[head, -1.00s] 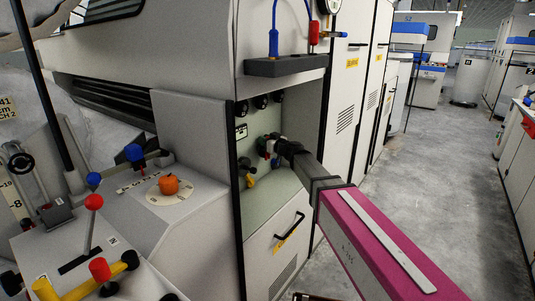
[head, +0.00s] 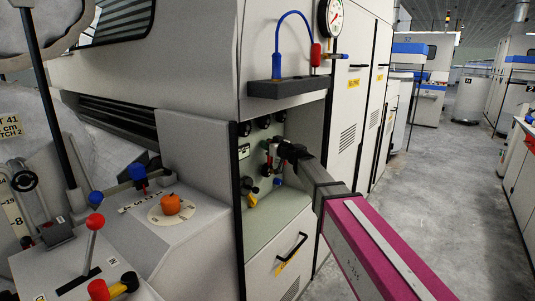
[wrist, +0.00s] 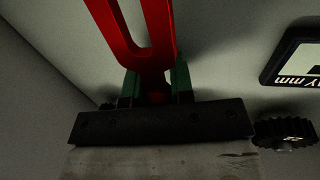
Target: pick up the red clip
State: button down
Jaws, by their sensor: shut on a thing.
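The red clip (wrist: 150,62) is a forked red piece in the wrist view, its two prongs reaching up out of the top of the picture. My gripper (wrist: 156,84) has its green-tipped fingers on either side of the clip's base and is shut on it. In the head view my gripper (head: 274,154) is inside the open recess of the light grey machine, in front of its back panel. There the clip is too small and too covered by the gripper to make out clearly.
The recess (head: 285,212) has side walls close to my arm. Black knobs (head: 262,122) line its upper back, and a yellow-handled part (head: 252,201) sits low. A dark shelf (head: 288,86) with a blue hose juts out above. The aisle floor (head: 425,190) at right is clear.

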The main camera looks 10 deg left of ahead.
jog(key=v, duration=1.8)
jog(key=shift+w+a+r, duration=0.8)
jog(key=shift+w+a, duration=0.75)
jog(key=shift+a, duration=0.8)
jog(key=shift+w+a+r, duration=0.8)
jog(key=shift+w+a, duration=0.8)
jog(key=shift+a, duration=0.8)
jog(key=shift+w+a+r, duration=0.8)
jog(key=shift+w+a, duration=0.75)
jog(key=shift+a, duration=0.8)
jog(key=shift+f, duration=0.1)
